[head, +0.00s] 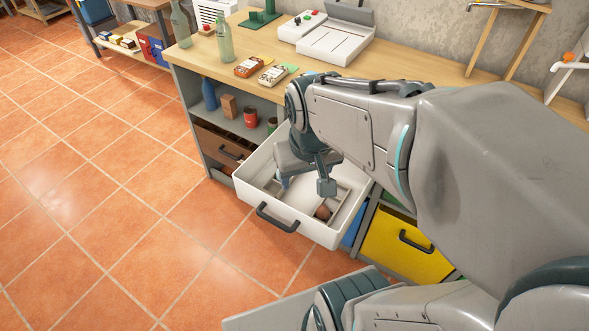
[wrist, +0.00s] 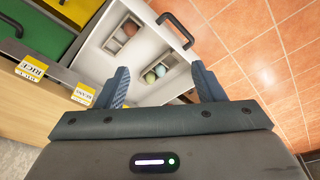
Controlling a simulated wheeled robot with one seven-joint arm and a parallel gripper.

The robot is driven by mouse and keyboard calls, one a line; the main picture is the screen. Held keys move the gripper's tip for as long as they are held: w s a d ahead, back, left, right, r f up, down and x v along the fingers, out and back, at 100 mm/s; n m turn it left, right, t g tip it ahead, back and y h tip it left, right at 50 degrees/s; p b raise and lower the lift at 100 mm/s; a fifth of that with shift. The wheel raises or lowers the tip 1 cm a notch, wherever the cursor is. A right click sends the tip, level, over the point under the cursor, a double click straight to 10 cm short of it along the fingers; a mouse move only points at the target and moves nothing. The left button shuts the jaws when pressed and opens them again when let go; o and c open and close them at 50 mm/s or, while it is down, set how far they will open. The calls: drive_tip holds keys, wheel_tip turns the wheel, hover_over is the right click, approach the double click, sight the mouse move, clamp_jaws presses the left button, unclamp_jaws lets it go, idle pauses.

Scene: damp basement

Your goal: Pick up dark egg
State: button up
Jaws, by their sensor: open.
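The dark egg (head: 323,211) is reddish brown and lies in the right part of an open white drawer (head: 318,233). In the wrist view, a dark brown egg (wrist: 130,29) sits in a small divided tray at the upper left of the drawer (wrist: 143,8). My gripper (head: 306,187) hangs above the drawer, apart from the eggs. In the wrist view, its blue fingers (wrist: 160,70) are wide apart with nothing between them, and the paler eggs show beyond the gap.
The drawer's black handle (head: 277,218) faces the tiled floor. A wooden counter (head: 420,68) stands over the drawers, with bottles (head: 224,42) and a white device (head: 335,42) on it. A yellow drawer (head: 400,243) is to the right. The floor at left is clear.

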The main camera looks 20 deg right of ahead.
drive_tip(key=w+d+f+g+b, duration=0.2)
drive_tip(key=w+d+f, duration=0.3)
drive_tip(key=f, duration=0.2)
drive_tip(key=m+b, duration=0.1)
drive_tip(key=b, duration=0.1)
hover_over(324, 208)
drive_tip(key=shift+g, duration=0.3)
drive_tip(key=f, duration=1.8)
drive_tip(key=shift+s+f, duration=0.2)
drive_tip(key=shift+f, duration=0.1)
drive_tip(key=shift+w+f+b, duration=0.15)
drive_tip(key=shift+f, duration=1.35)
drive_tip(key=shift+w+f+b, duration=0.1)
drive_tip(key=shift+f+b, duration=0.05)
drive_tip(key=shift+f, duration=1.3)
drive_tip(key=c, duration=0.7)
